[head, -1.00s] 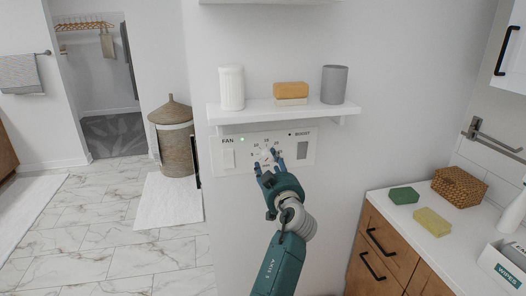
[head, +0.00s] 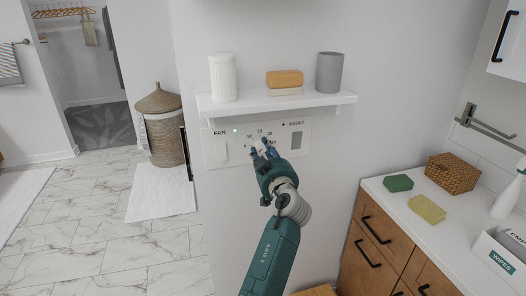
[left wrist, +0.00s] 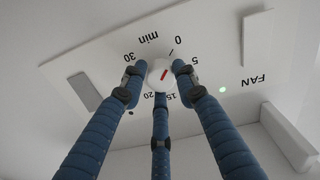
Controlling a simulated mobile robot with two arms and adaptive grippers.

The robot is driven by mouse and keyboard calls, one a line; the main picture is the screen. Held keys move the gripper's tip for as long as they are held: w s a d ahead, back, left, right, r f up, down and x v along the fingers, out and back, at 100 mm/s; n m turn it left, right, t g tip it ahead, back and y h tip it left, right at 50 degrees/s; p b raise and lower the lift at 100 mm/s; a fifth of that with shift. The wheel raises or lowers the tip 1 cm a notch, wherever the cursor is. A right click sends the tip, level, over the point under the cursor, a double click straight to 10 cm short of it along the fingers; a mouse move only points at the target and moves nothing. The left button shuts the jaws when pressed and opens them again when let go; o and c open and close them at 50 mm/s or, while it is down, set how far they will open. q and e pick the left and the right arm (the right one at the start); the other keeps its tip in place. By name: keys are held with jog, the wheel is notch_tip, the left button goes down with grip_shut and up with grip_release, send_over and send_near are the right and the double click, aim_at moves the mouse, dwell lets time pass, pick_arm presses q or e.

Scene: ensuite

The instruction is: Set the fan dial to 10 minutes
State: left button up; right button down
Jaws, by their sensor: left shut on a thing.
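The white fan panel (head: 213,157) is on the wall under a shelf, with FAN at left, BOOST at right and a minute scale between. My left gripper (head: 264,147) is at the scale, its blue fingers closed in around the dial. In the left wrist view the white round dial (left wrist: 158,68) sits between the three fingertips of my left gripper (left wrist: 161,80), which is shut on it. Its red mark slants to the picture's upper right, roughly toward the 0 and 5 side. The numbers 0, 5, 15, 20 and 30 show; 10 is hidden by a finger. My right gripper is not in view.
The shelf (head: 300,100) above the panel holds a white ribbed cup (head: 223,78), an orange block (head: 284,78) and a grey cup (head: 329,73). A counter (head: 385,204) with sponges and a basket stands at right. The floor at left is open around a wicker hamper (head: 162,128).

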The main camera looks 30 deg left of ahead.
pick_arm(q)
jog(key=shift+f, duration=0.1)
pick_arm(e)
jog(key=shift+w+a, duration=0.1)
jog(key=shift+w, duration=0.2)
pick_arm(q)
jog(key=shift+m, duration=0.5)
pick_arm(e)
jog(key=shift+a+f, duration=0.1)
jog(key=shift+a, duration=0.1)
